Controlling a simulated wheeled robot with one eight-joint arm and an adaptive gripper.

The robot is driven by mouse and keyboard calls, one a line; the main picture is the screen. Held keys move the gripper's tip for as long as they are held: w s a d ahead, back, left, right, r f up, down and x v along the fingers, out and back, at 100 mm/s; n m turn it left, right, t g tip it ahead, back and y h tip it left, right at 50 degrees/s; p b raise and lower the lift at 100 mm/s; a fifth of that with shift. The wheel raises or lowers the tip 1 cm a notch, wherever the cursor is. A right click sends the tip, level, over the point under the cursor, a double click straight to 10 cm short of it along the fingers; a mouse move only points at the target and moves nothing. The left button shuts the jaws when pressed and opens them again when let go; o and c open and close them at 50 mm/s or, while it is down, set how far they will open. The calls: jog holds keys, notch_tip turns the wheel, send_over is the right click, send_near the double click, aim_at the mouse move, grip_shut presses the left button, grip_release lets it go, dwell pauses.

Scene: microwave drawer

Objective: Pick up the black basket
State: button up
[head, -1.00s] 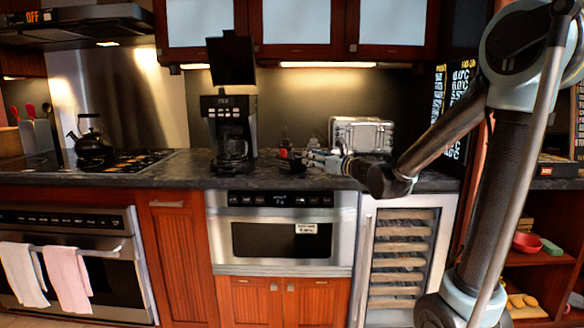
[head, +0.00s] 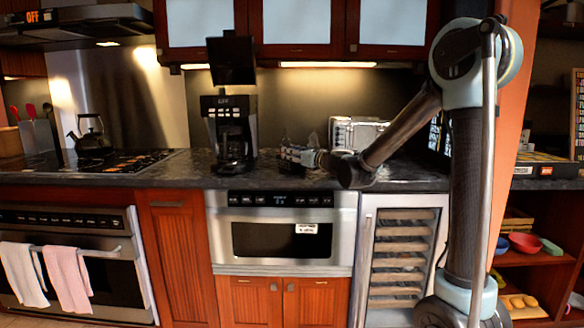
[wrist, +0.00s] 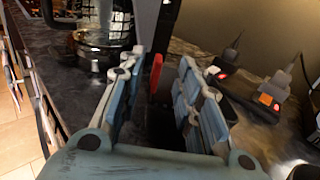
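I cannot make out a clear black basket in either view. My gripper (wrist: 165,65) is open in the wrist view, its two blue-grey fingers apart. A dark upright object with a red part (wrist: 156,73) shows in the gap between the fingers; I cannot tell what it is or whether the fingers touch it. In the head view my gripper (head: 290,153) is low over the counter, just right of the black coffee maker (head: 232,125), and small. The glass carafe (wrist: 103,25) is left of the fingers in the wrist view.
A power strip with plugs (wrist: 250,92) lies right of the fingers. A silver toaster-like appliance (head: 355,132) stands on the counter (head: 190,170) behind my arm. A kettle (head: 91,135) is on the stove at left. The microwave drawer (head: 283,235) sits below the counter front.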

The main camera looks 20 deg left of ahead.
jog(key=shift+x, duration=2.35)
jog(key=shift+s, duration=0.1)
grip_shut()
